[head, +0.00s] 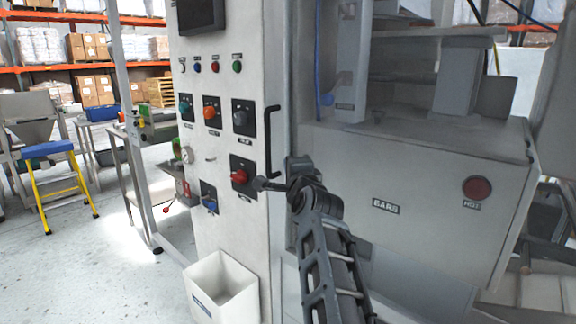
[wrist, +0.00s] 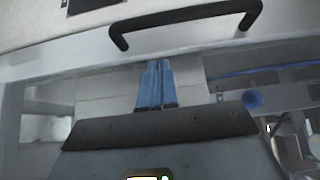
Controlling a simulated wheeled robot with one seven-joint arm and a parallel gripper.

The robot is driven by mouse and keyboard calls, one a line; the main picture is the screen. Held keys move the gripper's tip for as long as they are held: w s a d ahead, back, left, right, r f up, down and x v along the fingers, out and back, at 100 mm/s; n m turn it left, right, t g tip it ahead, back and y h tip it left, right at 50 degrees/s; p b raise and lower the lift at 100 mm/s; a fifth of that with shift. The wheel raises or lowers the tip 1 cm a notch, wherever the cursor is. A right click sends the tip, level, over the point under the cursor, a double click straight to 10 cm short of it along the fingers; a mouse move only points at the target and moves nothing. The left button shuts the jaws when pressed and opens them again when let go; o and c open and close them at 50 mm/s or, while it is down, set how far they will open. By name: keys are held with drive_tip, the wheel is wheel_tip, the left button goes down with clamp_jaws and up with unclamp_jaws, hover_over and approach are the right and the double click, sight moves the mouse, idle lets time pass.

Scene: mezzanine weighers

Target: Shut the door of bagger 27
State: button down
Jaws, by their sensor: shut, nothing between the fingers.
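The white door (head: 225,125) of the cabinet carries buttons, rotary switches and a dark screen. A black bar handle (head: 271,142) stands upright near its right edge. The handle also shows at the top of the wrist view (wrist: 185,17). I can read no number 27. The door's right edge stands beside the grey machine body (head: 420,200); I cannot tell how wide any gap is.
A white open bin (head: 222,288) is at the cabinet's lower front. A yellow step stool (head: 60,170) with a blue top stands at the left. The floor (head: 100,265) at the left is clear.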

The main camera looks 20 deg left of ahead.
drive_tip(key=s+a, duration=0.4)
drive_tip(key=s, duration=0.7)
drive_tip(key=s+d+f+n+t+h, duration=0.1)
drive_tip(key=s+d+f+n+h, duration=0.1)
drive_tip(key=d+f, duration=0.8)
drive_tip(key=s+d+f+n+h, duration=0.15)
drive_tip(key=d+f, duration=0.45)
drive_tip(key=d, duration=0.7)
drive_tip(key=s+d+f+n+h, duration=0.25)
drive_tip(key=s+d+f, duration=0.25)
drive_tip(key=s+d, duration=0.65)
drive_tip(key=s+d+f+n+h, duration=0.1)
drive_tip(key=s+d+f+n, duration=0.3)
drive_tip(key=s+d, duration=0.75)
drive_tip(key=s+d+r+h, duration=0.1)
drive_tip(key=s+r, duration=0.2)
drive_tip(key=s, duration=0.5)
drive_tip(key=s+d+r+h, duration=0.1)
drive_tip(key=s+d+r, duration=0.1)
drive_tip(key=s, duration=0.7)
drive_tip(key=s+d+r+n+g+h, duration=0.1)
drive_tip(key=s+r, duration=0.4)
drive_tip(key=s, duration=0.4)
drive_tip(key=shift+d+p, duration=0.3)
